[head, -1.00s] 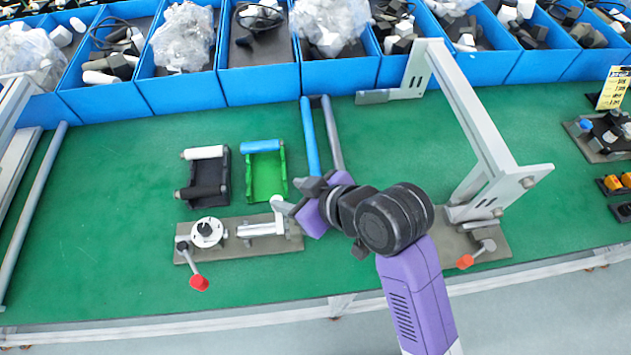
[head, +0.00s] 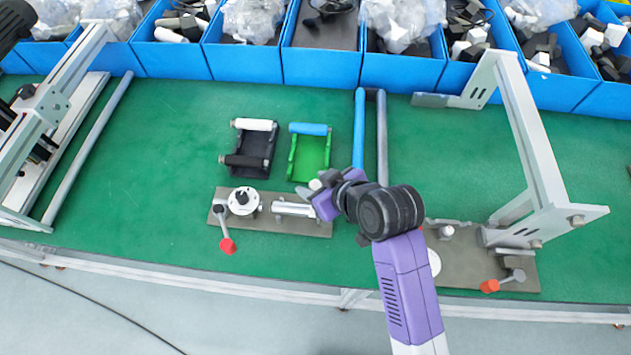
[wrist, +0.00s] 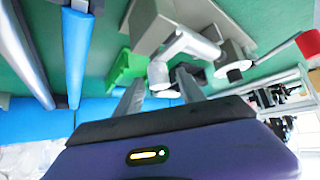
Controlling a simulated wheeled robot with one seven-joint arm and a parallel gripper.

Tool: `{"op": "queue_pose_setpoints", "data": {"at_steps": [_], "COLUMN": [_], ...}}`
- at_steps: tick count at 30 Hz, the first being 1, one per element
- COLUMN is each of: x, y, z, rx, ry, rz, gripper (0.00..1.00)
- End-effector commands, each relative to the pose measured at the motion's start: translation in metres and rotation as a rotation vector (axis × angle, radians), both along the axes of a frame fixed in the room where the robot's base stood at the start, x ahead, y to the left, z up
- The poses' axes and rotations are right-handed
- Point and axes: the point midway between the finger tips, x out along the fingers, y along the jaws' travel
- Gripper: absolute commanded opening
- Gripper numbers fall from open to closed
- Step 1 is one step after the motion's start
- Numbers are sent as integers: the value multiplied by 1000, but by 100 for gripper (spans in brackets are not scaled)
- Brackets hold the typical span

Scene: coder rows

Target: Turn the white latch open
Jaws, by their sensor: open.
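The white latch (head: 294,209) is a pale bar lying lengthwise on a grey plate (head: 265,226). A short arm with a white knob rises at its right end. My gripper (head: 319,186) is at that end, its fingers partly overlapping the knob in the head view. In the wrist view, the gripper (wrist: 158,82) is open, and the latch's white knob (wrist: 158,74) shows between the two fingertips. I cannot tell whether either finger touches it. The latch bar (wrist: 190,42) runs away from the knob above the grey plate (wrist: 150,28).
A white dial (head: 244,201) and a red-tipped lever (head: 228,246) share the plate. A black holder (head: 250,150) and a green holder (head: 310,152) stand behind it. A blue rod (head: 359,130) and a white frame (head: 535,150) are to the right. Blue bins (head: 320,66) line the back.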

Motion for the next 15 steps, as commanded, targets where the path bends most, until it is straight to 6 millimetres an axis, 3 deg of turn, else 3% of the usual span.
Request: {"op": "queue_pose_setpoints", "data": {"at_steps": [3,10,15], "x": [0,0,0], "y": [0,0,0], "z": [0,0,0], "rx": [0,0,1], "ry": [0,0,0], "rz": [0,0,2], "gripper": [42,0,0]}}
